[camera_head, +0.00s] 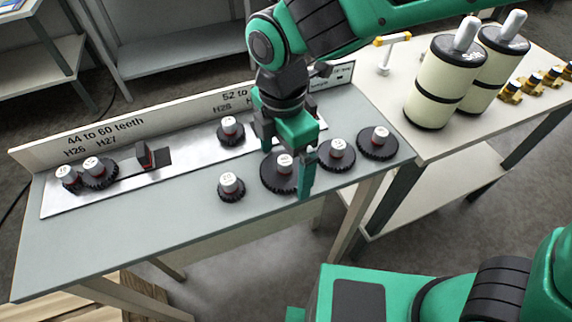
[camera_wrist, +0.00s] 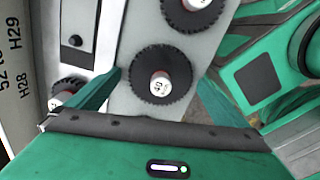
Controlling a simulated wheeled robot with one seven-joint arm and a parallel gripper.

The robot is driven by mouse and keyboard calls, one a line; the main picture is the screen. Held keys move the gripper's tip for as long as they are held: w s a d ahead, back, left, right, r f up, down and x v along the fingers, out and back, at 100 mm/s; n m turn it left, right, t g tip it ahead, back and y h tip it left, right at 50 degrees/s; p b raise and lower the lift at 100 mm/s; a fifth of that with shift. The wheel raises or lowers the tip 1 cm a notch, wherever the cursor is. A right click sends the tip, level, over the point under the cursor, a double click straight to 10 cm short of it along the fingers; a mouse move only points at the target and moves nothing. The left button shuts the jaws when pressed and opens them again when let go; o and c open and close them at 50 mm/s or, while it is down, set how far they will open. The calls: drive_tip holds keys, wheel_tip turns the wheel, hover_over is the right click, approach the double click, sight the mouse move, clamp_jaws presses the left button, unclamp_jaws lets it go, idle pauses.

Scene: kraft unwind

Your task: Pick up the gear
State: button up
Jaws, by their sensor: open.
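Several dark toothed gears with white-topped, red-ringed hubs stand on the grey table. One large gear (camera_head: 271,182) sits right under my gripper (camera_head: 285,164); the task does not say which gear is meant. In the wrist view this gear (camera_wrist: 160,92) lies between the two green fingers of my gripper (camera_wrist: 165,95), one finger on each side. The fingers are spread and hold nothing. I cannot tell whether they touch it. In the head view, part of this gear is hidden by a finger.
Neighbouring gears stand close by: one to the right (camera_head: 337,160), one farther right (camera_head: 378,148), one to the left (camera_head: 231,192), and one on the metal plate (camera_head: 230,136). A labelled board (camera_head: 130,128) runs along the back edge. Cream rollers (camera_head: 436,90) stand on the right table.

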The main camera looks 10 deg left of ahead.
drive_tip(key=shift+c, duration=0.7)
drive_tip(key=c, duration=1.4)
drive_tip(key=shift+r, duration=0.1)
